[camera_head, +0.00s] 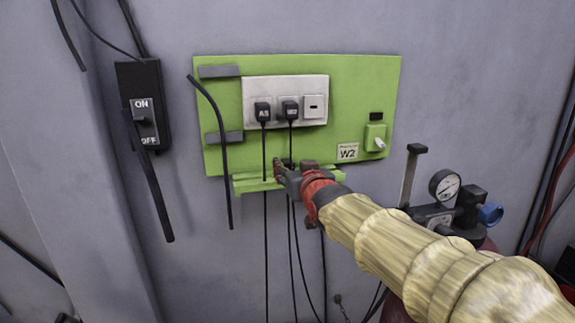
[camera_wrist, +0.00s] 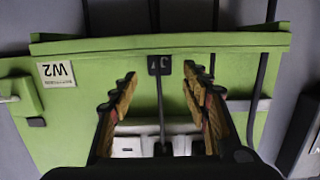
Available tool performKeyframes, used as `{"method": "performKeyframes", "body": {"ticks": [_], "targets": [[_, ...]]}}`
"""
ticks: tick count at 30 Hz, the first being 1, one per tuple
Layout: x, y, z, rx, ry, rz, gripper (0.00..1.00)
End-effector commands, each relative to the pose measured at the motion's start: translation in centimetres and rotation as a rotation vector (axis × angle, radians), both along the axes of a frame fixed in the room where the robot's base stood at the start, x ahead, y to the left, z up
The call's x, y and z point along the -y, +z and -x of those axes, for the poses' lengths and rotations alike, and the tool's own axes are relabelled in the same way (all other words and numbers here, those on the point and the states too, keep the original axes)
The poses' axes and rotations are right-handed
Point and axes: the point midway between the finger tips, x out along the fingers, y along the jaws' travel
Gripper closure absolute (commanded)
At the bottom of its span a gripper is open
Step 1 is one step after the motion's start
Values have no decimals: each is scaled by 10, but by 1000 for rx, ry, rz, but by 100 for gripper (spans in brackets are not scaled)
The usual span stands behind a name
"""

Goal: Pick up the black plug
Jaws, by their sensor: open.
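My gripper (camera_head: 291,168) is in front of the green ledge below the panel, open. In the wrist view, turned upside down, its fingers (camera_wrist: 160,76) are spread apart. A small black labelled piece (camera_wrist: 158,65) shows at the ledge between the fingertips, apart from both. A thin cable lines up with it. I cannot tell whether this piece is a plug; in the head view my gripper mostly covers that spot.
The green board (camera_head: 370,80) is on a grey wall, with its green ledge (camera_head: 250,185) along the bottom. A W2 label (camera_head: 347,151) and a small green box (camera_head: 375,137) are at right. A pressure gauge (camera_head: 445,186) stands right of my arm. An ON/OFF switch (camera_head: 143,105) is left.

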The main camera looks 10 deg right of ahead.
Motion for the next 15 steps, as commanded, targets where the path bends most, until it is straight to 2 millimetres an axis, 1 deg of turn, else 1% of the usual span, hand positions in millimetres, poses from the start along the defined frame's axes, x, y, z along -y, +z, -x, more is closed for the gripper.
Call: {"method": "performKeyframes", "body": {"ticks": [1,6,10,15], "targets": [[0,-1,-9,-4,0,0,53],[0,-3,-29,-1,0,0,53],[0,-5,-34,-1,0,0,53],[0,-5,-34,0,0,0,53]]}}
